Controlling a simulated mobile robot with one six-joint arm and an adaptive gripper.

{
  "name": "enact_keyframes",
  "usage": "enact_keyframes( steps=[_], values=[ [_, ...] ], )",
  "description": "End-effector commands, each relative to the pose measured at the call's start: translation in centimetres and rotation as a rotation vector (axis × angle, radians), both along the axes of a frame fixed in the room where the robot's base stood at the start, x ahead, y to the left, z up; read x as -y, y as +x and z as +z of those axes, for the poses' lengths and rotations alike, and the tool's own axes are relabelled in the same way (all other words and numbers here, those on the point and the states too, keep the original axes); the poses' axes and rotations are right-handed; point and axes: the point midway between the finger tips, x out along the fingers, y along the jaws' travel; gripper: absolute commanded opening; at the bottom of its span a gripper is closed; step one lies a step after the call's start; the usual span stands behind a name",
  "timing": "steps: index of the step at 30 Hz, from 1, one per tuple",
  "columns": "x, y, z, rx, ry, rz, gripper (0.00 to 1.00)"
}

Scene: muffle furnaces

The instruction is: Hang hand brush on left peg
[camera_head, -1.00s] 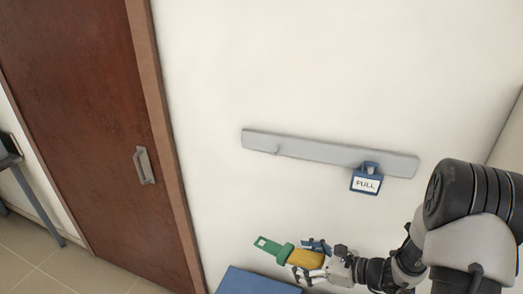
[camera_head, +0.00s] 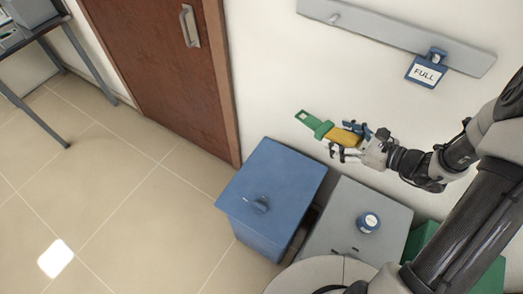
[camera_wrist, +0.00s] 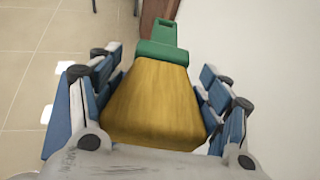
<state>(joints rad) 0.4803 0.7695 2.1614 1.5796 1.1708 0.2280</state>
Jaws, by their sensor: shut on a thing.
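The hand brush has a green handle end (camera_head: 313,122) with a slot-like hole and a yellow-brown part. My gripper (camera_head: 350,140) is shut on the yellow-brown part, with the green end pointing away to the upper left. In the wrist view the brush (camera_wrist: 155,100) lies between the two blue-padded fingers. The left peg (camera_head: 334,18) is a small stub on the grey wall rail (camera_head: 400,36), above the brush and apart from it.
A green bin (camera_head: 420,238) is partly hidden at right. A brown door (camera_head: 165,75) is left; open floor lies below it.

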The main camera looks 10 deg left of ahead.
Motion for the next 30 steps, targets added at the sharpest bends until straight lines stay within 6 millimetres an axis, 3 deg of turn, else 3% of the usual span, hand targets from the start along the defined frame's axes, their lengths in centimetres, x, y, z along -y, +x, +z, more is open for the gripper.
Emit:
enact_keyframes(
  steps=[6, 15, 20, 30],
  values=[
    [-5.7, 1.7, -5.5, -0.006, 0.006, 0.109, 0.37],
    [-11.7, 1.1, -12.1, -0.003, 0.0, 0.21, 0.37],
    [-12.6, 0.8, -13.3, -0.001, -0.003, 0.225, 0.37],
    [-12.6, 0.8, -13.7, -0.002, -0.004, 0.225, 0.37]
  ],
)
